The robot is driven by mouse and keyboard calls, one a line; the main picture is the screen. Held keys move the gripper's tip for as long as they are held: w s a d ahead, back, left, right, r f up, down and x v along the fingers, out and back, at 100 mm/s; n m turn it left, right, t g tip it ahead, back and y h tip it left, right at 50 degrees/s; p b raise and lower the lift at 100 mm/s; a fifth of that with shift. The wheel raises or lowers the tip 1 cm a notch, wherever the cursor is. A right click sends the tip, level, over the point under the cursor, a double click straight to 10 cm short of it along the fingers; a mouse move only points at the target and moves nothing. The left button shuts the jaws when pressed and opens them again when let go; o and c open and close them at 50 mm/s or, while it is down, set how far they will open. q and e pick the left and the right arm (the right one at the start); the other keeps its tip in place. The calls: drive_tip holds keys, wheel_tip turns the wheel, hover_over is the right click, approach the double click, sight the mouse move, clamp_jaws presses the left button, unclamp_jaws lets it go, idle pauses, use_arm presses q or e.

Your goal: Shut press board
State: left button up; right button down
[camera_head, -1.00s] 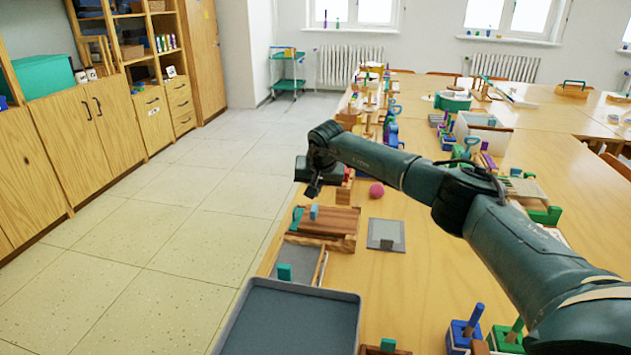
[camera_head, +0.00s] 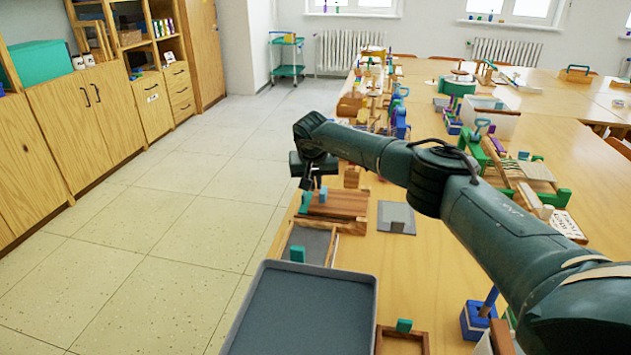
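A brown wooden board (camera_head: 342,203) with a blue block and a teal upright piece (camera_head: 306,201) at its left end lies near the left edge of the table; it looks like the press board. Whether its parts are fully together is too small to tell. My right gripper (camera_head: 307,184) hangs, pointing down, just above and behind this left end. Its fingers are small and dark, and I cannot tell whether they are open or touch the board. My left gripper is not in view.
A grey tray (camera_head: 368,287) and a narrower framed tray (camera_head: 334,240) lie nearer on the table (camera_head: 425,275). A grey plate (camera_head: 397,229) lies right of the board. Several toys and blocks crowd behind and under my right arm. The floor at left is clear.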

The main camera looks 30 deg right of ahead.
drive_tip(key=shift+s+a+f, duration=0.1)
drive_tip(key=shift+a+f, duration=0.05)
drive_tip(key=shift+f, duration=0.05)
drive_tip(key=p+v, duration=0.1)
drive_tip(key=v, duration=1.2)
drive_tip(key=shift+r, duration=0.35)
